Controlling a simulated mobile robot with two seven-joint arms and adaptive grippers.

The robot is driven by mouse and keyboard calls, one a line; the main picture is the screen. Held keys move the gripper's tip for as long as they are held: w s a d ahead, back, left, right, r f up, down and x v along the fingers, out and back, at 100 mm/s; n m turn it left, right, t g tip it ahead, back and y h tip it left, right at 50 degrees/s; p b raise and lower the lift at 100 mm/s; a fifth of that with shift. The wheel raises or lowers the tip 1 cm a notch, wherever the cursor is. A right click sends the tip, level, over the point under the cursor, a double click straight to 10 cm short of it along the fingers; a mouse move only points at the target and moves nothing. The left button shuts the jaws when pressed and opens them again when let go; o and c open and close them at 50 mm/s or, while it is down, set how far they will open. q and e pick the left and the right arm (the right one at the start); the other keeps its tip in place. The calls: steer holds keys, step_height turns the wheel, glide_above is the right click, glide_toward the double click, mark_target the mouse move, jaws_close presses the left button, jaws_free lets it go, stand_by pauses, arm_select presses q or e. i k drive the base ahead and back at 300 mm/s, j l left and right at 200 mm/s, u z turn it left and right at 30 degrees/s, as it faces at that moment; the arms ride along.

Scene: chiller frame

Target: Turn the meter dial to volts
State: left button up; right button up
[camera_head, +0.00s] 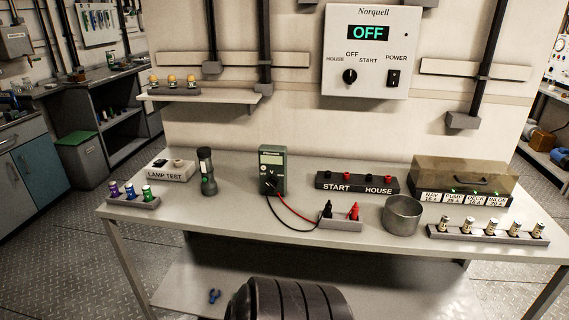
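The meter (273,158) is a green-grey handheld box standing upright near the middle of the workbench. Its pale display is at the top, with a "V" mark and a dial below on its front face. The dial is too small to read its setting. A red and a black lead run from the meter's lower front to the black probe (327,209) and red probe (354,211), which stand in a small grey holder (341,225). Neither of my grippers is in view.
A flashlight (207,172) stands left of the meter, beside the lamp test box (170,172). The START/HOUSE terminal block (357,187), a metal cup (403,215) and a fuse box (464,180) are to the right.

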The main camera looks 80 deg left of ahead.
mark_target(271, 183)
steer(key=u, duration=2.8)
steer(key=l, duration=0.15)
